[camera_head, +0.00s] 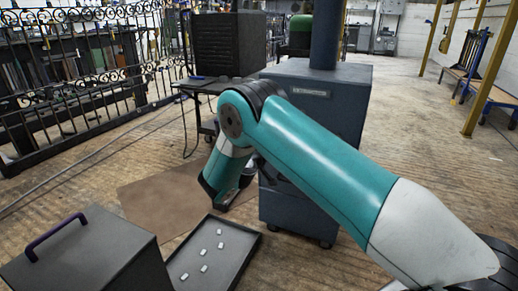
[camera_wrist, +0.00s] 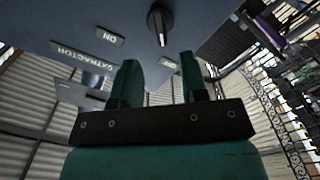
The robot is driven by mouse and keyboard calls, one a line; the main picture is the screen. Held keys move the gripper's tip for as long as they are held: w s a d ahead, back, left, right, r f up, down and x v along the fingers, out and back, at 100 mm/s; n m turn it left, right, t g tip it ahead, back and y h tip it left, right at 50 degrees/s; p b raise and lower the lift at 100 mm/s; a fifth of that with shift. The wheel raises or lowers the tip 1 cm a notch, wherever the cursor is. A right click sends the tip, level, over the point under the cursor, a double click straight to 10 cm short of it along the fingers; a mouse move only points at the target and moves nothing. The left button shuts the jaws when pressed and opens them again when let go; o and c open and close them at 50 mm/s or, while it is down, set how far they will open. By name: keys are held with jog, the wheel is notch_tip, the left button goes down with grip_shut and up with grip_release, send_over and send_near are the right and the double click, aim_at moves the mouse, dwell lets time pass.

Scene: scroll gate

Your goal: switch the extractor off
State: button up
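The extractor (camera_head: 345,85) is a dark blue cabinet on castors with a pipe (camera_head: 327,35) on top; my arm crosses in front of it. In the wrist view its panel appears upside down, with an EXTRACTOR plate (camera_wrist: 73,55), an ON label (camera_wrist: 106,38) and a smaller label (camera_wrist: 169,63) that seems to read OFF. A dark rotary knob (camera_wrist: 160,22) has a pale line at its lower end, on the side toward the smaller label. My gripper (camera_wrist: 159,70) is open and empty, its fingertips below the knob in the picture and apart from it. The head view mostly hides the gripper behind my arm.
A grey box (camera_head: 85,255) with a purple handle and a dark tray (camera_head: 243,240) with several small pale pieces lie at front left. A brown mat (camera_head: 165,205) lies on the floor. A black unit (camera_head: 230,45) stands on a trolley. Floor at right is open.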

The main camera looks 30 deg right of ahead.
jog(key=b+v, duration=0.8)
jog(key=b, duration=0.8)
